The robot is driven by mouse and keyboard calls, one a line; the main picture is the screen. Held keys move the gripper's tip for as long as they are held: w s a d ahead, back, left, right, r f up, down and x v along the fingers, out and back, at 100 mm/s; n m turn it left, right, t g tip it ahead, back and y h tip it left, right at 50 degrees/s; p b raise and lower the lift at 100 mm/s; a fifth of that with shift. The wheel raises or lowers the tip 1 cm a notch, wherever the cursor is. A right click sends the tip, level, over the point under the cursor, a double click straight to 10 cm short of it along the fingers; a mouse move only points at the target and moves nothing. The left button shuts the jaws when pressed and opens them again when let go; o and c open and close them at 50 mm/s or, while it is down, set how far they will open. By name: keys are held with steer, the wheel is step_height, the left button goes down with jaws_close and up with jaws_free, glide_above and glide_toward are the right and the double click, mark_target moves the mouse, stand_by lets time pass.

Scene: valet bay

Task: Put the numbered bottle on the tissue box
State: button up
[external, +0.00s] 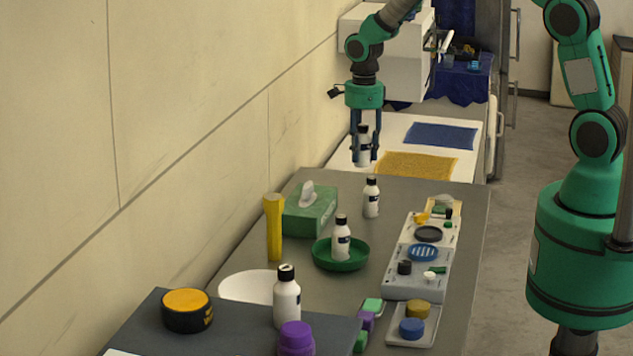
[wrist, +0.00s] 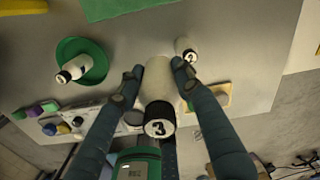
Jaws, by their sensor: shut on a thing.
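In the wrist view the box (wrist: 112,7) is partly cut off at the top edge.
Another bottle (external: 371,197) stands right of the tissue box. A third (external: 341,238) stands in a green dish (external: 340,263). A yellow cylinder (external: 274,227) is close to the box's left side. Grey trays (external: 416,286) with small items line the right edge.

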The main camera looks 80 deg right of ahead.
steer(key=a, duration=0.7)
steer(key=shift+s+d+f, duration=0.1)
steer(key=shift+s+f, duration=0.05)
steer(key=shift+f, duration=0.7)
steer(key=shift+s+d+f, duration=0.1)
steer(key=shift+s+f, duration=0.05)
steer(key=shift+f, duration=0.7)
steer(key=shift+s+d+f, duration=0.1)
steer(key=shift+s+f, duration=0.05)
steer(key=shift+f, duration=0.7)
steer(key=shift+w, duration=0.2)
steer(key=p, duration=0.2)
glide_above(308, 199)
steer(key=shift+a+f, duration=0.1)
steer(key=shift+f, duration=0.7)
steer(key=shift+f, duration=0.1)
steer(key=shift+f, duration=1.6)
steer(key=shift+f, duration=0.15)
